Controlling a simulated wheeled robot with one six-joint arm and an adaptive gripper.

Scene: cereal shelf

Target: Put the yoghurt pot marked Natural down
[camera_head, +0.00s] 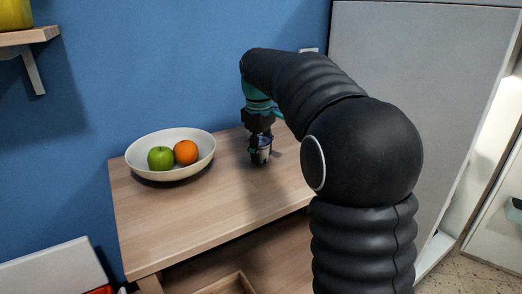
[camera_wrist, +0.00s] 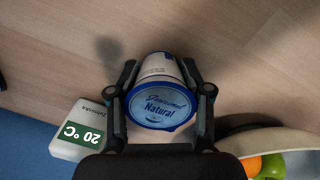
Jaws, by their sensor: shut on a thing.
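The yoghurt pot (camera_wrist: 158,106) is white with a blue-rimmed lid reading "Natural". In the wrist view it sits between the two dark fingers of my gripper (camera_head: 261,149), which is shut on its sides. In the head view the pot (camera_head: 264,156) shows small and upright beneath my gripper, partly covered by the fingers. It is over the wooden top (camera_head: 206,205) of the cabinet, right of the bowl. I cannot tell surely whether its base touches the wood.
A white bowl (camera_head: 170,174) with a green apple (camera_head: 161,158) and an orange (camera_head: 186,152) stands left of my gripper. The wood in front of the pot is clear. A tall grey panel (camera_head: 421,75) stands to the right.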

